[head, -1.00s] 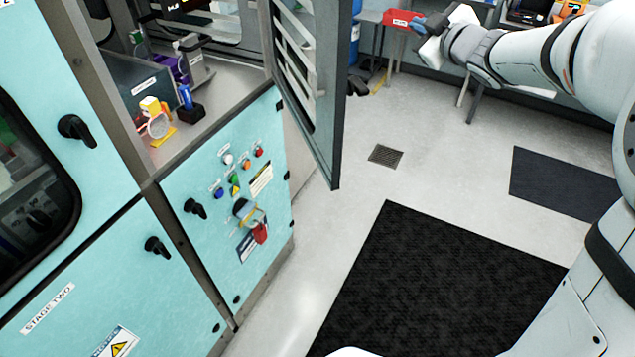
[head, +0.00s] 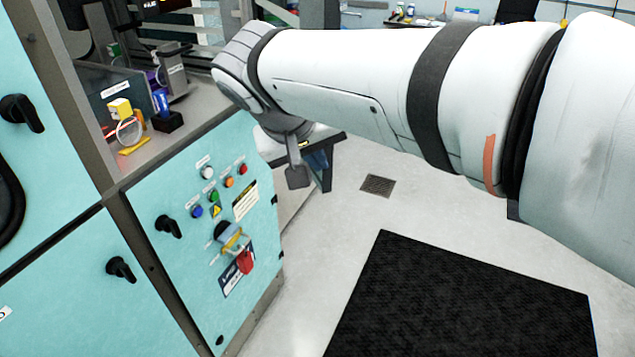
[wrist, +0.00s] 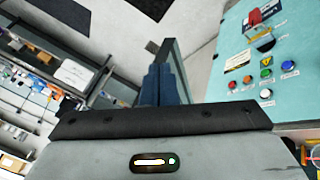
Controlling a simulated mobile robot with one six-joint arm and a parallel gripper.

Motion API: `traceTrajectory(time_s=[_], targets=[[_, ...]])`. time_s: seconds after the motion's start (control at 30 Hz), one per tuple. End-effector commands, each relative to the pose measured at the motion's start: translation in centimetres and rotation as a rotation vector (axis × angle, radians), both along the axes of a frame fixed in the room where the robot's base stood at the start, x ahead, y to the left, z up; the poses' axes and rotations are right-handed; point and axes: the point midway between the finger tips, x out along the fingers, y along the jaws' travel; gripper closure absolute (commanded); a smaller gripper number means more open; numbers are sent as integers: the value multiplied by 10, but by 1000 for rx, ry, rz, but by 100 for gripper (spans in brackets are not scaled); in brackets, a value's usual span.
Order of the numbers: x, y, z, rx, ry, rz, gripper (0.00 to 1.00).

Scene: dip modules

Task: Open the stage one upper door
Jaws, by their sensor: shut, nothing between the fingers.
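The stage one upper door, a dark-framed glazed panel, is mostly hidden behind my arm in the head view; only a low part of its frame (head: 327,172) seems to show. The wrist view shows the door frame (wrist: 179,62) nearly edge-on, standing out from the cabinet. My gripper (wrist: 161,82) has its blue-grey fingers together and empty, close beside the frame; I cannot tell if they touch it. In the head view my gripper (head: 297,172) points down in front of the door. The opening above the control panel is uncovered.
The teal control panel (head: 208,240) has buttons, a black handle (head: 168,226) and a red padlock (head: 244,261). Inside, a worktop (head: 203,105) holds small modules. A black mat (head: 455,300) and floor drain (head: 378,186) lie on open floor.

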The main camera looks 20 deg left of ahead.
Motion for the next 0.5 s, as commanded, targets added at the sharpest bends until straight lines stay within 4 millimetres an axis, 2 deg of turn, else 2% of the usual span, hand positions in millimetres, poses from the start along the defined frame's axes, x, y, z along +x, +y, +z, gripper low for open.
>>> traceTrajectory(time_s=[0.03,0.1,0.2,0.33,0.5], targets=[[-12,22,-7,-10,-14,23,100],[-24,43,-7,-18,-37,37,100],[-38,63,-5,-24,-62,50,100],[-47,75,-3,-26,-77,54,100],[-39,74,-13,-29,-79,51,100]])
